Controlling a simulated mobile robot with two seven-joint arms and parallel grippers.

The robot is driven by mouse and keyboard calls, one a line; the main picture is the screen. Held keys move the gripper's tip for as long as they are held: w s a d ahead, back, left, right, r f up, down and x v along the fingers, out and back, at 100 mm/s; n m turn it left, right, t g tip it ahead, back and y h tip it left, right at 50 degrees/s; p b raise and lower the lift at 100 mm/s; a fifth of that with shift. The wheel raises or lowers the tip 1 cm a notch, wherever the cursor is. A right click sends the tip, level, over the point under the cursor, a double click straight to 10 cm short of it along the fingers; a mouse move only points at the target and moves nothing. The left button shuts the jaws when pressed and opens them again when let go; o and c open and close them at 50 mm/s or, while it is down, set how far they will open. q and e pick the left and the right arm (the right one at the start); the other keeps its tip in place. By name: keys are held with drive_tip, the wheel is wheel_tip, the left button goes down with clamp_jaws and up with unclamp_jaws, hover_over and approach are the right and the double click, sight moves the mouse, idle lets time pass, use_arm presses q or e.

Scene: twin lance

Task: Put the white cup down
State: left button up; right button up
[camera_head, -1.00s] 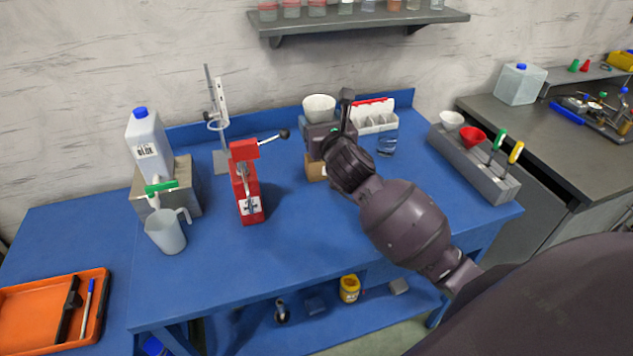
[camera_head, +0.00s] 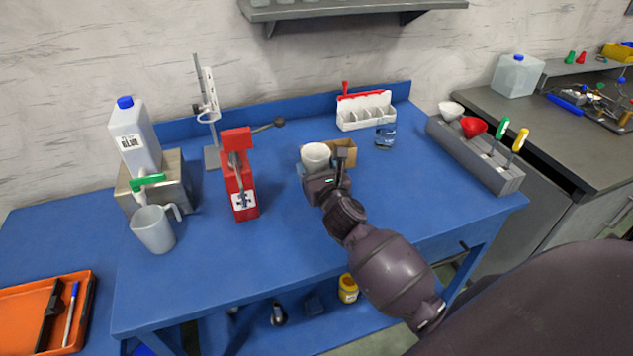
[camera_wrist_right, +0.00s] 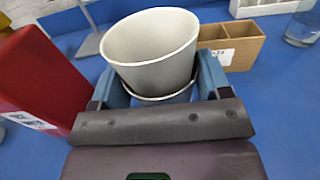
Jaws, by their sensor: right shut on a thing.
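The white cup (camera_head: 315,154) is in my right gripper (camera_head: 322,172), in the middle of the blue table. In the right wrist view the cup (camera_wrist_right: 152,50) stands with its open rim up, tilted a little. The blue fingers of the right gripper (camera_wrist_right: 158,85) are shut on its lower part from both sides. The cup's base is hidden behind the gripper, so I cannot tell whether it touches the table. My left gripper is not in view.
A red press (camera_head: 238,180) stands left of the cup. A brown divided box (camera_head: 344,150) is close behind it on the right. A white rack (camera_head: 366,112) and a glass beaker (camera_head: 385,136) stand further back. Blue tabletop (camera_head: 420,195) is clear to the right.

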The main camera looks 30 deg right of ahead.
drive_tip(key=shift+f+b, duration=0.65)
drive_tip(key=shift+f, duration=1.4)
drive_tip(key=o, duration=0.9)
drive_tip(key=shift+r, duration=0.2)
